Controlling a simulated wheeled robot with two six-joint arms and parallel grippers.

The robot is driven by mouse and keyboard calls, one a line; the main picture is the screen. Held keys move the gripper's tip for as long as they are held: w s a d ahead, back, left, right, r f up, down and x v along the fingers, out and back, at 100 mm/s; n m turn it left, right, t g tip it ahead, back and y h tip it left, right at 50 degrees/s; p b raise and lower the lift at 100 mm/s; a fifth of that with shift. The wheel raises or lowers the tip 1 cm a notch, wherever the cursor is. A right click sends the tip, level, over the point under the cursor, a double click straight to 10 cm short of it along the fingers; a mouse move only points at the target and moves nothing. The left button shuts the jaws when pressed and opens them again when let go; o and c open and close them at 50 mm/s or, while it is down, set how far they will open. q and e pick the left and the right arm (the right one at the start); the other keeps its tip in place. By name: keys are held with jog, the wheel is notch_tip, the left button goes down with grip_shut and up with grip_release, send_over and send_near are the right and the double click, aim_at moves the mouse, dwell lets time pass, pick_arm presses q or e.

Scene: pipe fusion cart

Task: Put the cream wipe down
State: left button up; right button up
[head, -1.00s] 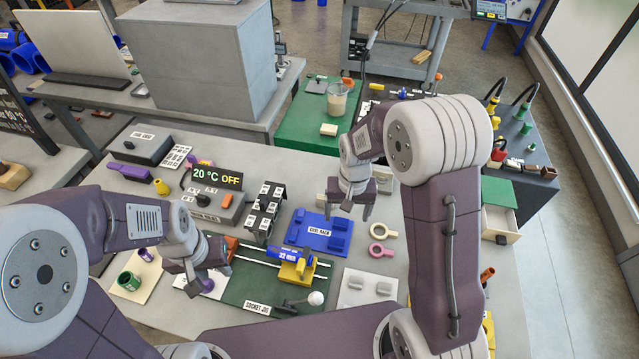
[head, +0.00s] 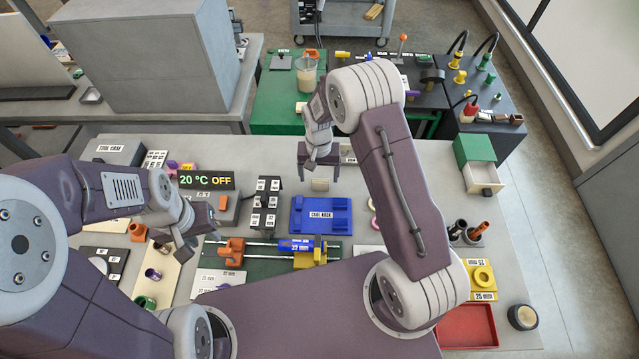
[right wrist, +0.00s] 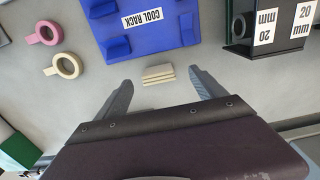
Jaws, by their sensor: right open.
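The cream wipe (head: 320,185) is a small folded, layered pad lying on the grey bench just behind the blue cool rack (head: 321,228). It also shows in the right wrist view (right wrist: 158,74), between and slightly beyond my fingertips. My right gripper (head: 319,178) is open above it, with a finger to each side and clear gaps; the right wrist view shows nothing held between the fingers (right wrist: 161,87). My left gripper (head: 196,244) looks open and empty over the left of the bench, near the socket jig's orange clamp (head: 231,250).
A black labelled stand (head: 265,206) stands left of the rack. Pink and cream rings (right wrist: 62,66) lie on its other side. A green side table (head: 275,110) with a beaker (head: 306,76) is behind. A red tray (head: 466,326) is at front right.

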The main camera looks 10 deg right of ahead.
aim_at(320, 183)
jog(key=f, duration=0.1)
jog(key=f+p, duration=0.1)
jog(key=f, duration=0.2)
jog(key=shift+d+f+p, duration=0.15)
jog(key=shift+d+p, duration=0.1)
jog(key=shift+p, duration=0.05)
jog(key=shift+f, duration=0.4)
jog(key=shift+c, duration=0.9)
jog(key=c, duration=1.4)
jog(key=shift+o, duration=0.2)
notch_tip(320, 183, up, 5)
jog(key=p, duration=0.3)
jog(key=shift+w+f+p, duration=0.1)
jog(key=shift+f+p, duration=0.05)
jog(key=shift+p, duration=0.2)
jog(key=s+d+r+p, duration=0.4)
jog(key=d+r+p, duration=0.1)
jog(key=d, duration=0.6)
jog(key=shift+r+p, duration=0.35)
jog(key=shift+r, duration=0.3)
